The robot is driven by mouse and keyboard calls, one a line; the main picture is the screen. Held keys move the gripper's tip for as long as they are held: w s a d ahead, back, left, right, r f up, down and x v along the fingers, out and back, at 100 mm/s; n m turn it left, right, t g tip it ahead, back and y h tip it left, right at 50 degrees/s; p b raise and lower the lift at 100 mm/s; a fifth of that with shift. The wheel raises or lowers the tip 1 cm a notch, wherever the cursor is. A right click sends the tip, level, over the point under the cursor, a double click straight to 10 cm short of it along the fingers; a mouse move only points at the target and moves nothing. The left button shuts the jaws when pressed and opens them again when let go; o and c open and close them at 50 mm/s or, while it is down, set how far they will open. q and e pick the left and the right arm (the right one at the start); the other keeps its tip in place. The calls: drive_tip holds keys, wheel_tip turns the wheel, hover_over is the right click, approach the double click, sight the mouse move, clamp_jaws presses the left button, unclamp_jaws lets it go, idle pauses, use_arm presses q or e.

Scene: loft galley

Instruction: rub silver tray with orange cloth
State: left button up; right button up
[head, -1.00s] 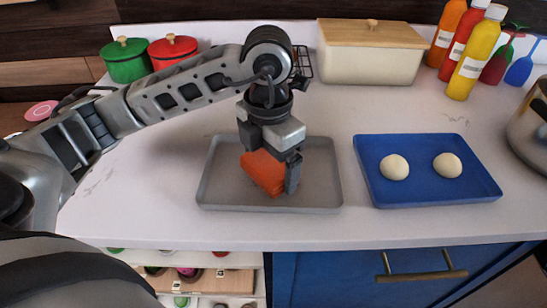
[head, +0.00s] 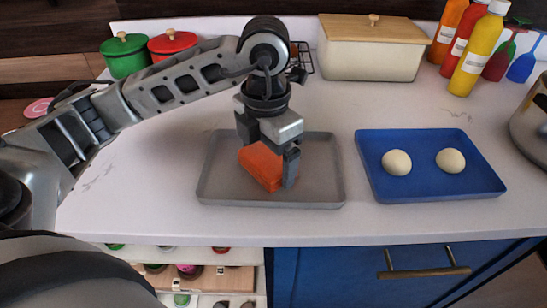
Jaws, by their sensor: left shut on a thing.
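The silver tray (head: 318,185) is a shallow grey rectangle lying flat on the white counter. My left gripper (head: 270,172) points down over the left half of the tray. It is shut on the folded orange cloth (head: 259,167), which is at the tray floor. I cannot tell how firmly the cloth touches the tray. The gripper hides part of the cloth and the tray's back edge. My right gripper is not in view.
A blue tray (head: 420,187) with two pale dough balls lies to the right. Green (head: 124,55) and red (head: 172,46) pots, a cream bin (head: 368,53) and several bottles stand at the back. A metal pot (head: 533,125) is at the right edge. The counter's left front is clear.

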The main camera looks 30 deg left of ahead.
sight(261, 156)
use_arm(q)
drive_tip(key=shift+s+a+f, duration=0.1)
drive_tip(key=shift+s+a, duration=0.05)
drive_tip(key=shift+a, duration=0.25)
drive_tip(key=shift+s+a+r, duration=0.15)
drive_tip(key=shift+a+r, duration=0.05)
drive_tip(key=shift+r, duration=0.1)
wheel_tip(261, 156, up, 2)
drive_tip(key=shift+p, duration=0.5)
drive_tip(key=shift+r+p, duration=0.5)
drive_tip(key=shift+r, duration=0.1)
drive_tip(key=shift+r+p, duration=0.5)
drive_tip(key=shift+r, duration=0.25)
wheel_tip(261, 156, up, 2)
drive_tip(key=shift+r+p, duration=0.1)
drive_tip(key=shift+p, duration=0.7)
drive_tip(key=shift+r, duration=0.4)
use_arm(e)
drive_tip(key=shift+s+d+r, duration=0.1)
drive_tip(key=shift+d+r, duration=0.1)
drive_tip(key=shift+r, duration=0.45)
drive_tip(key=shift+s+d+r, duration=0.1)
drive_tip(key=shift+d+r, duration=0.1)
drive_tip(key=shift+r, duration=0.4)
use_arm(q)
drive_tip(key=shift+d, duration=0.1)
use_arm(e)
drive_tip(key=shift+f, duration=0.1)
